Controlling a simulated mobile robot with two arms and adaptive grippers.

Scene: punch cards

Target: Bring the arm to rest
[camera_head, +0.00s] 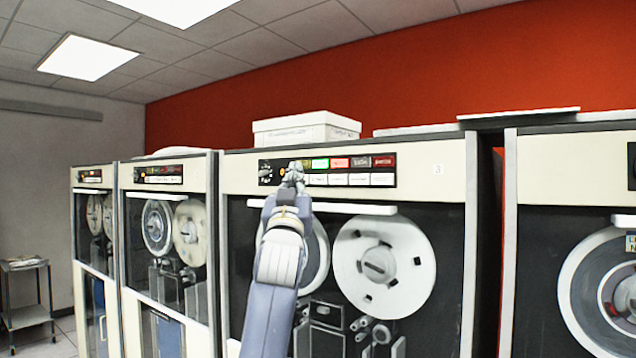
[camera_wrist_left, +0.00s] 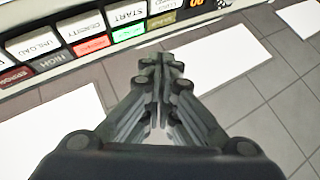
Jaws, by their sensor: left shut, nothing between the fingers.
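My left arm reaches up from the bottom middle in the head view. Its gripper (camera_head: 294,174) is shut and empty, in front of the button panel (camera_head: 384,179) of the tape cabinet marked 3. In the left wrist view the gripper (camera_wrist_left: 161,62) shows with its fingers together, close to the panel (camera_wrist_left: 50,48). A lit green button (camera_wrist_left: 128,32) and a lit red button (camera_wrist_left: 92,46) lie beyond the fingertips. I cannot tell whether the fingertips touch the panel. My right gripper is not in view.
The cabinet has a tape reel (camera_head: 384,262) behind its window. More tape cabinets stand at left (camera_head: 166,240) and right (camera_head: 590,160). A white box (camera_head: 305,130) sits on top. A small cart (camera_head: 27,300) stands at the far left, with open floor near it.

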